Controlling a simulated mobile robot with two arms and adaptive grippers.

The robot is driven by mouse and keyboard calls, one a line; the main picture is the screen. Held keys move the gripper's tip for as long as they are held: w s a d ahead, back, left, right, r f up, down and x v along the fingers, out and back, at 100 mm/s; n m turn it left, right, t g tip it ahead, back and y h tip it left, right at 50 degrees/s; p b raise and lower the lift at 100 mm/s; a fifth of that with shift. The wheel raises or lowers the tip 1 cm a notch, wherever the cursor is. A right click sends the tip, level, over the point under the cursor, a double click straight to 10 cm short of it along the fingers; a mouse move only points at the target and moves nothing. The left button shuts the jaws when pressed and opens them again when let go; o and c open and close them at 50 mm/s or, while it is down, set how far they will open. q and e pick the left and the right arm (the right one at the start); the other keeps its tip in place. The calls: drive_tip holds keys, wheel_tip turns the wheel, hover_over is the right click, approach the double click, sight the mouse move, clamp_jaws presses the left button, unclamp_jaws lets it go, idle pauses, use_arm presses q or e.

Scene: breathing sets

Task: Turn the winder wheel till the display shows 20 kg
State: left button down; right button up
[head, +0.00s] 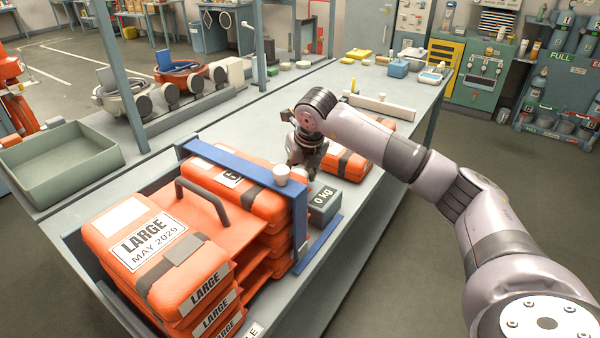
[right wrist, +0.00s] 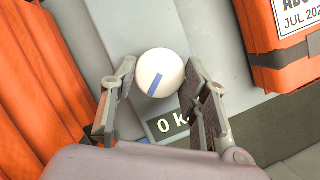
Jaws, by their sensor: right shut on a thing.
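The winder wheel is the round white knob (right wrist: 158,68) with a blue mark in the right wrist view. It sits beside the display (right wrist: 168,128), which reads 0 kg. The display (head: 323,199) also shows 0 kg in the head view, on a small grey box beside the blue frame. My right gripper (head: 306,174) points down just behind this box. In the right wrist view its fingers (right wrist: 160,80) are shut on the wheel, one on each side. My left gripper is not in view.
A blue frame (head: 232,166) holds stacked orange breathing sets (head: 150,250), close left of my right gripper. A white cylinder (head: 281,177) stands at the frame's bar. Another orange set (head: 348,163) lies behind the gripper. A green tray (head: 62,170) is at left.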

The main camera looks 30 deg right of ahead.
drive_tip(key=shift+m, duration=0.6)
drive_tip(key=o, duration=1.1)
drive_tip(key=shift+o, duration=0.2)
drive_tip(key=shift+r, duration=0.1)
drive_tip(key=v, duration=1.1)
drive_tip(key=shift+a+r, duration=0.3)
drive_tip(key=shift+r, duration=0.05)
drive_tip(key=shift+s, duration=0.15)
